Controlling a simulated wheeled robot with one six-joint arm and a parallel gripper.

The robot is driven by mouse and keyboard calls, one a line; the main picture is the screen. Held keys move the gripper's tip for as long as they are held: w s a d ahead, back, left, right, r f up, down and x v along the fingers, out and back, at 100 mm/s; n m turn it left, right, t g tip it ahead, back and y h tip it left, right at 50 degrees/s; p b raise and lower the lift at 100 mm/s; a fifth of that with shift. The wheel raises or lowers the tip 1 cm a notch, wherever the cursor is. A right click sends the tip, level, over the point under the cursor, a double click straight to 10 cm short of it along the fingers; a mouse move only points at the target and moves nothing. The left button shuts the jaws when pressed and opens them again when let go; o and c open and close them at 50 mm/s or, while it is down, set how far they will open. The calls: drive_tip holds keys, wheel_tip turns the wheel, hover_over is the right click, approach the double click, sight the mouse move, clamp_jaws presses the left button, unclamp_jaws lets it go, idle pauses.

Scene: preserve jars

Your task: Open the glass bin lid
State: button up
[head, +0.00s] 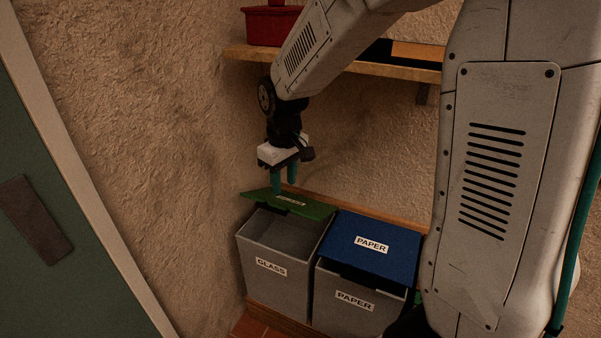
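The glass bin (262,267) is a grey box with a white GLASS label on its front, standing low against the wall. Its green lid (312,209) is tilted up at the back, and the bin's grey inside shows through the open top. My gripper (283,187) points down over the lid's rear part. Its two teal fingers are apart with a gap between them, and nothing is seen between them. The fingertips are at or very near the lid; I cannot tell whether they touch it.
A paper bin (338,306) with a blue lid (375,246) stands close on the right. A wooden shelf (400,70) with a red object (262,26) is above. A green door (50,270) is at the left. My arm hides the right side.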

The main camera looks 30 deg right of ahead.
drive_tip(key=s+r+m, duration=0.1)
drive_tip(key=s+r, duration=0.5)
drive_tip(key=s, duration=0.1)
drive_tip(key=shift+s+d, duration=0.2)
drive_tip(key=shift+d, duration=0.1)
